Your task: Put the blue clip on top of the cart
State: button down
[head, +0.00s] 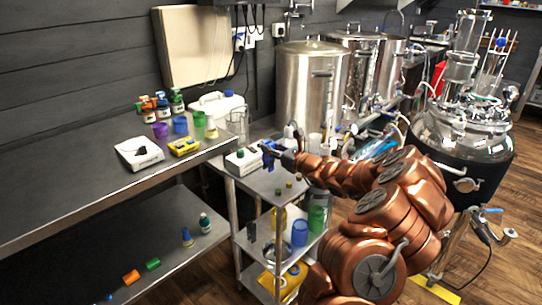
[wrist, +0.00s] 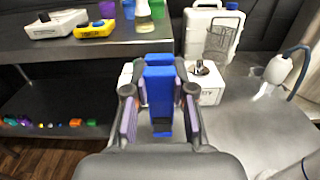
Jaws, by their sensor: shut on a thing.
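The blue clip (head: 268,151) is held at the tip of my gripper (head: 276,155), above the steel cart (head: 262,187). In the wrist view, the clip (wrist: 159,88) stands upright between the two fingers of my gripper (wrist: 159,112), which are shut on it. A gap between the clip's lower end and the cart top cannot be judged. The cart's bare steel top (wrist: 250,128) spreads to the right of the clip in the wrist view. My gripper hides part of the cart top there.
A white device (head: 243,162) stands behind the clip on the cart. Small dark caps (head: 289,186) lie nearer the front. The left bench (head: 80,180) holds a scale (head: 138,152), a yellow device (head: 184,147) and cups. A white jug (wrist: 205,35) stands behind. Steel tanks (head: 308,85) stand beyond.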

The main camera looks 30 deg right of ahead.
aim_at(271, 159)
jog(key=shift+f, duration=1.4)
jog(key=shift+f, duration=0.15)
jog(key=c, duration=1)
grip_release()
jog(key=shift+r, duration=0.2)
jog(key=v, duration=1.2)
jog(key=shift+b, duration=0.4)
